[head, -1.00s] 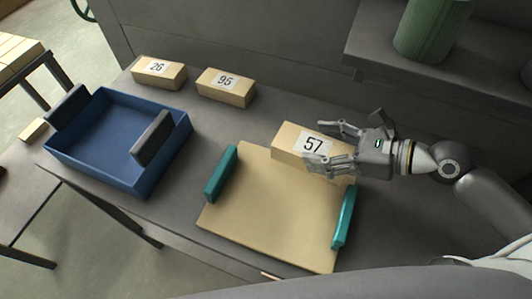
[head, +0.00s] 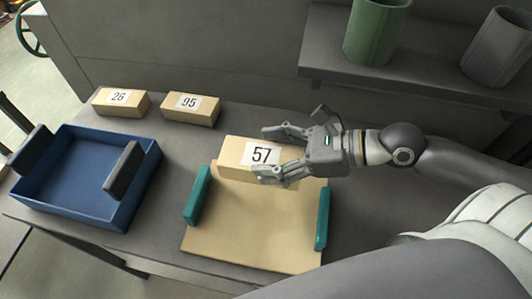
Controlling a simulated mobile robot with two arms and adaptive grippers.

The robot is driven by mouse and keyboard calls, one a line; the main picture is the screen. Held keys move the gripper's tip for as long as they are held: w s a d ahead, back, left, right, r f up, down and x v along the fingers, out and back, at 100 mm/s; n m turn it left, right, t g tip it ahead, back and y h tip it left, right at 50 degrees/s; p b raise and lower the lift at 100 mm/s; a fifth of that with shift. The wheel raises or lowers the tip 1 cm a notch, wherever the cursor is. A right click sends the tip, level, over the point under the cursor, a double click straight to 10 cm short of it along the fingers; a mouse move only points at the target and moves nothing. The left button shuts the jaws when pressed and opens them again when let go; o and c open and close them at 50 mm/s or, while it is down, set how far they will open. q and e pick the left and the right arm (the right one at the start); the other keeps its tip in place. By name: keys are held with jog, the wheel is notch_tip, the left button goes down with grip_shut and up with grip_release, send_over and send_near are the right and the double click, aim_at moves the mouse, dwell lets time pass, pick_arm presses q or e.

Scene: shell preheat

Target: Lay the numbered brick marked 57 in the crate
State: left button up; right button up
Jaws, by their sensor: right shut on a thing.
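The brick marked 57 (head: 235,152) is a pale tan block with a white label on top. It is at the far edge of the tan board, and I cannot tell whether it touches the board. My right gripper (head: 276,153) comes in from the right and is shut on this brick, with fingers at its far and near sides. The crate (head: 88,213) is blue, open and empty, with dark grey handles on its left and right, and stands on the left of the table. My left gripper is not in view.
The tan board (head: 250,235) with teal handles lies right of the crate. Bricks marked 26 (head: 121,108) and 95 (head: 190,115) stand behind the crate. A shelf (head: 420,85) at the back right holds a green pot (head: 376,32) and a grey pot (head: 497,48).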

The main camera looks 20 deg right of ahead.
jog(key=shift+w+d+f+b, duration=0.2)
jog(key=shift+w+f+b, duration=0.15)
jog(key=shift+w+b, duration=0.2)
jog(key=shift+w+d+f+b, duration=0.15)
jog(key=shift+w+f+b, duration=0.25)
jog(key=shift+b, duration=0.15)
jog(key=w+d+f, duration=0.1)
jog(key=w+f, duration=0.1)
jog(key=w+d+f, duration=0.1)
jog(key=w+f, duration=0.1)
jog(key=w, duration=0.1)
jog(key=w+d+f, duration=0.1)
jog(key=w+f, duration=0.1)
jog(key=w, duration=0.1)
jog(key=shift+w+f, duration=0.15)
jog(key=shift+f, duration=0.15)
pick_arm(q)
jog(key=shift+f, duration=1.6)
pick_arm(e)
jog(key=shift+w+d+f, duration=0.1)
jog(key=shift+w+f, duration=0.1)
jog(key=shift+f, duration=1.55)
jog(key=shift+f, duration=0.1)
jog(key=o, duration=1.3)
jog(key=shift+f, duration=0.1)
